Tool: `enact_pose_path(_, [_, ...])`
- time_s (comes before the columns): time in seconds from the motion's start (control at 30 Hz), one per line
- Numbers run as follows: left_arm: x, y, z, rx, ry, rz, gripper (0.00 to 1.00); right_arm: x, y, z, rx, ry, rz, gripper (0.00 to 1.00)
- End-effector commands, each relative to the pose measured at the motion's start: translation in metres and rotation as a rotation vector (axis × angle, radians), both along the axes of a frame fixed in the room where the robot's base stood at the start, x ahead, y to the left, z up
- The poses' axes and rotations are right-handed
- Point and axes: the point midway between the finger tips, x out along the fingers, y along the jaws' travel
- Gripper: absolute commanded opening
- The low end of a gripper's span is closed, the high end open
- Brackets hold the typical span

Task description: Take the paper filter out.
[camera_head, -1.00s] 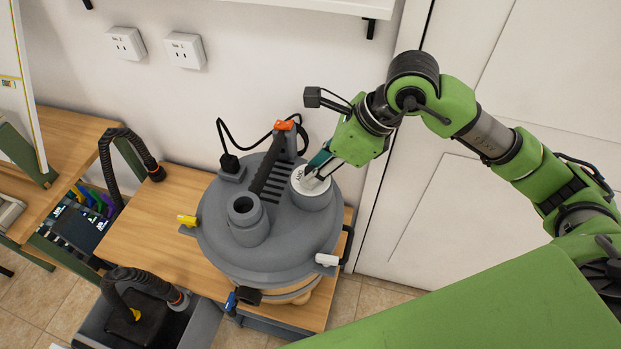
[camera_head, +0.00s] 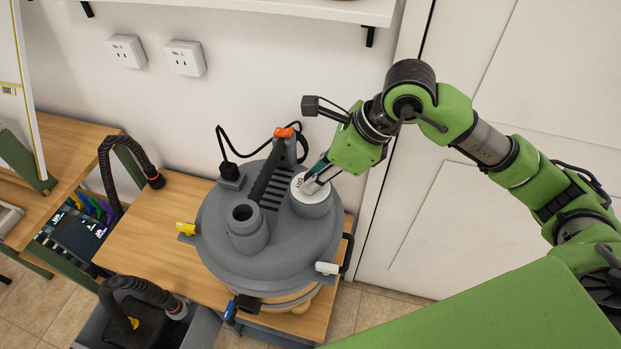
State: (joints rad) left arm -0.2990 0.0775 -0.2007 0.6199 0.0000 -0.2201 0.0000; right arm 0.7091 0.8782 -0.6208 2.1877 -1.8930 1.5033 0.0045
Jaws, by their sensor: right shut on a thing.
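My right gripper (camera_head: 317,178) points down and left onto a white round cap (camera_head: 309,192) on the grey machine lid (camera_head: 270,245). It is shut on that cap, which sits on a raised round port at the lid's right side. The cap carries small dark lettering. The gripper partly covers the cap. I see no paper filter; the inside of the machine is hidden under the lid. My left gripper is not in view.
The machine stands on a wooden table (camera_head: 150,228). The lid has an open port (camera_head: 243,214), a handle with an orange button (camera_head: 284,133), a yellow latch (camera_head: 186,228) and a white latch (camera_head: 327,268). Black hoses (camera_head: 150,290) lie to the left. A white shelf hangs above.

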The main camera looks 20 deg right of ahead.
Motion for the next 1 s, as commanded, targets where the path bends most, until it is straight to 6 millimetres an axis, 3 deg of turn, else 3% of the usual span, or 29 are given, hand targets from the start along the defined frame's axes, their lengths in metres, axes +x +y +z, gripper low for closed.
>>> enact_pose_path(1.0, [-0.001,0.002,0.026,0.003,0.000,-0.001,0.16,0.001,0.000,0.046,0.002,-0.006,0.000,0.00])
